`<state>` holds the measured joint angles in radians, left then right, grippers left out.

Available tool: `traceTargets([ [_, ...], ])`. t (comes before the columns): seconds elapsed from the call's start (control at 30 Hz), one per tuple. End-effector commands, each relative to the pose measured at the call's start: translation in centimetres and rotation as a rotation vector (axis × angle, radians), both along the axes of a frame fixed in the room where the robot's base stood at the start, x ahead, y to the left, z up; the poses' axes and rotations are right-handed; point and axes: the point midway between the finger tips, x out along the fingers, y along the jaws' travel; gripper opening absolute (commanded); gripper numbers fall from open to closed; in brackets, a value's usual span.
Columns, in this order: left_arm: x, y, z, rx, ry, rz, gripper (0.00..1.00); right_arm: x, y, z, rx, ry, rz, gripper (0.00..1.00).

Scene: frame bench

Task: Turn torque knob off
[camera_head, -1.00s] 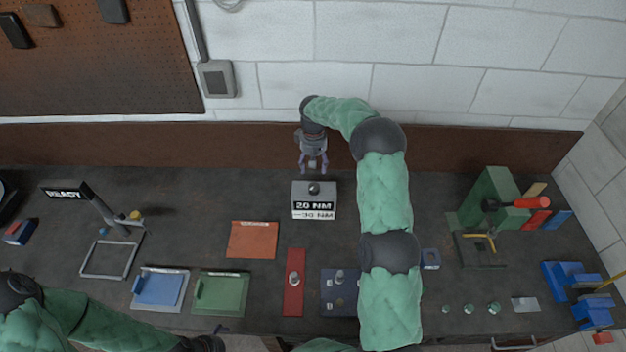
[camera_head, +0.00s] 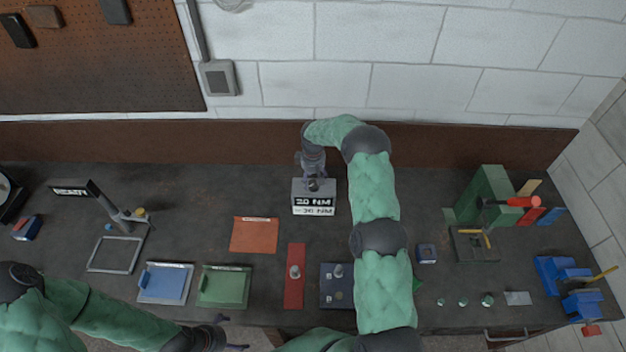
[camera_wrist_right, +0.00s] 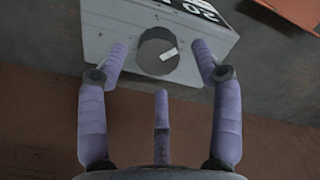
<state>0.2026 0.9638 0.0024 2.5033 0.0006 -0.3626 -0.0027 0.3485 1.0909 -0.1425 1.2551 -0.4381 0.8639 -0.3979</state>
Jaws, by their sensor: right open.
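The grey torque box (camera_head: 301,197) stands on the bench near the back, with "20 NM" and "30 NM" labels on its front. Its dark round knob (camera_wrist_right: 158,51) has a pale pointer mark and sits on the box top, which also shows in the right wrist view (camera_wrist_right: 100,18). My right gripper (camera_wrist_right: 160,60) is open, its purple fingers to either side of the knob with gaps between. In the head view the right gripper (camera_head: 313,184) is over the knob and mostly hides it. My left gripper (camera_head: 232,333) is low at the front edge, away from the box; its fingers are small there.
An orange mat (camera_head: 254,235), a blue tray (camera_head: 165,283), a green tray (camera_head: 223,287) and a red plate (camera_head: 294,277) lie in front of the box. A "READY" sign stand (camera_head: 77,190) is at left. A green block (camera_head: 485,195) stands at right.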

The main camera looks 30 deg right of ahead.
Motion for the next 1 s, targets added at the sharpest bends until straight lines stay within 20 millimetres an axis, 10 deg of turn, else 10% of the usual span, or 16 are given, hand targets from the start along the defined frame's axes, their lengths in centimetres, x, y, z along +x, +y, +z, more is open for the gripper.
traceTargets([
  [0.5,0.0,0.0,0.4,0.0,0.0,0.0,1.0,0.0,0.0,-1.8,0.0,-0.001,-0.001,0.66],
  [0.7,0.0,0.0,0.4,0.0,0.0,0.0,1.0,0.0,0.0,-1.8,0.0,-0.001,0.0,0.15],
  [1.0,0.0,0.0,0.4,0.0,0.0,0.0,1.0,0.1,0.1,-1.8,0.001,-0.003,0.001,0.11],
])
